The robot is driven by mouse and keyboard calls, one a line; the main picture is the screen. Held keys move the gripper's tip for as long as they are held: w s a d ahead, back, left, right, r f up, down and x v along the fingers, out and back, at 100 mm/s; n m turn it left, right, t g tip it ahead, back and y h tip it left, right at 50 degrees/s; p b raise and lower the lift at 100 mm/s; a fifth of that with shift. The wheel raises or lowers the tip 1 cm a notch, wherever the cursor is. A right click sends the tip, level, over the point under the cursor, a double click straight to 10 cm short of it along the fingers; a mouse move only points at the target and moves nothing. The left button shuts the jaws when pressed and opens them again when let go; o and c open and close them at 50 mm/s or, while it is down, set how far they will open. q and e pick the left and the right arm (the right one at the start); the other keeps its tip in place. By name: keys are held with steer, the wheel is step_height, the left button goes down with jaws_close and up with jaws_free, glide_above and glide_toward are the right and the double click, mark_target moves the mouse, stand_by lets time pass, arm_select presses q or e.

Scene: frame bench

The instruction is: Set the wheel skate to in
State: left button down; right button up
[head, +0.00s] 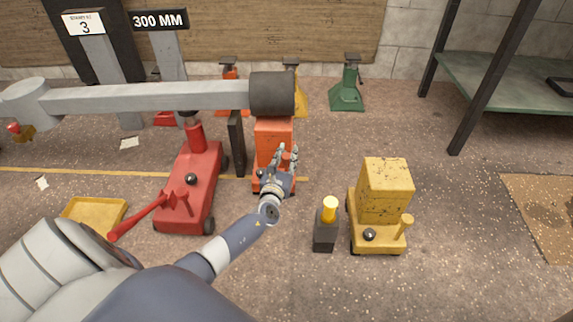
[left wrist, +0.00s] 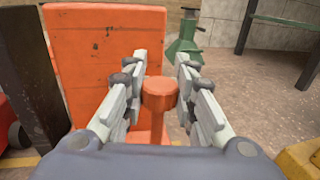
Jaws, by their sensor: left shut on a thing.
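An orange wheel skate (head: 273,132) with an upright block stands on the floor below the dark round end of a grey beam. In the left wrist view its orange upright plate (left wrist: 100,50) fills the left and centre. An orange post with a round knob (left wrist: 160,92) stands in front of the plate. My left gripper (head: 286,156) is at the skate's near side, shut on the post, with a finger on each side of it. The gripper hides the skate's lower front in the head view. My right gripper is not in view.
A similar yellow skate (head: 386,190) stands to the right, beside a dark block with a yellow post (head: 328,215). A red jack (head: 190,185) is to the left. The grey beam (head: 150,97) spans above. A green stand (head: 348,90) and shelf legs are behind.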

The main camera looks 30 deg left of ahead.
arm_select(q)
steer(key=shift+w+a, duration=0.55)
steer(key=shift+w, duration=0.2)
steer(key=c, duration=1.2)
jaws_free()
steer(key=shift+c, duration=0.2)
steer(key=v, duration=1.2)
